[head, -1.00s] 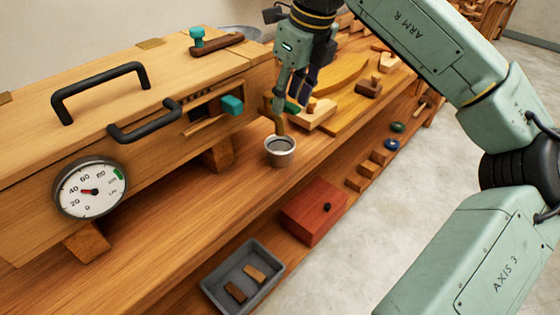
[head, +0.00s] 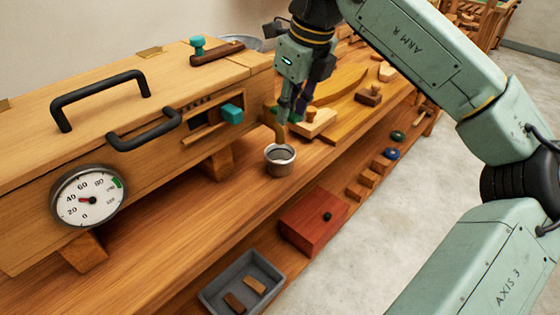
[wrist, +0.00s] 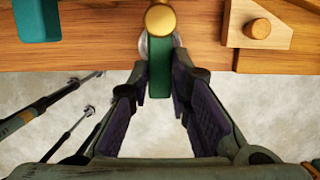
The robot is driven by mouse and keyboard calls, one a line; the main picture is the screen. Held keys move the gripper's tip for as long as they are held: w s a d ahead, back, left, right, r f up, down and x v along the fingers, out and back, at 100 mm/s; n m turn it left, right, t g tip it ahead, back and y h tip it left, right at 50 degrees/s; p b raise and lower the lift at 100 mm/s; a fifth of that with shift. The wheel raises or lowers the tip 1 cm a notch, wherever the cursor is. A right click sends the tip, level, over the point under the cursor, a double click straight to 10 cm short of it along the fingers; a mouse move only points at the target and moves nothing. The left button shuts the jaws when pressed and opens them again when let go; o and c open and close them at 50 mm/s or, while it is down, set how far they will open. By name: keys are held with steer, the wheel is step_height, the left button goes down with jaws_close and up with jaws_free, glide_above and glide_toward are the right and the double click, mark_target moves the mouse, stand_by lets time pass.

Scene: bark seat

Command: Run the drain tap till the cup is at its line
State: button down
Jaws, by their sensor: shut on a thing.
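The steam box's brass drain tap (head: 278,131) points down over a small metal cup (head: 279,168) on the bench. The cup stands upright under the spout; its inside looks dark, and I cannot make out its line or the liquid level. In the wrist view the tap's green lever (wrist: 160,72) runs from the brass body toward me, between my fingers. My gripper (wrist: 163,92) is shut on that lever. In the head view my gripper (head: 290,112) is just behind the spout and mostly hides the lever. Whether water runs is not clear.
The wooden box carries a round gauge (head: 89,197), black handles and a teal knob (head: 232,112). Wooden pieces (head: 314,122) lie on the bench just right of my gripper. A red box (head: 313,221) and a grey tray (head: 207,297) sit lower, in front.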

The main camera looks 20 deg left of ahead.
steer(key=shift+w+r+n+p, duration=0.15)
steer(key=shift+w+n+p, duration=0.1)
steer(key=shift+n+p, duration=0.3)
steer(key=w+n+p, duration=0.1)
steer(key=n, duration=0.1)
steer(key=w+n+g+p, duration=0.1)
steer(key=n+p, duration=0.1)
steer(key=n, duration=0.1)
steer(key=w+n+g+p, duration=0.1)
steer(key=n+p, duration=0.1)
steer(key=n, duration=0.1)
steer(key=shift+w+a, duration=0.2)
steer(key=shift+d+f, duration=0.2)
stand_by(5.9)
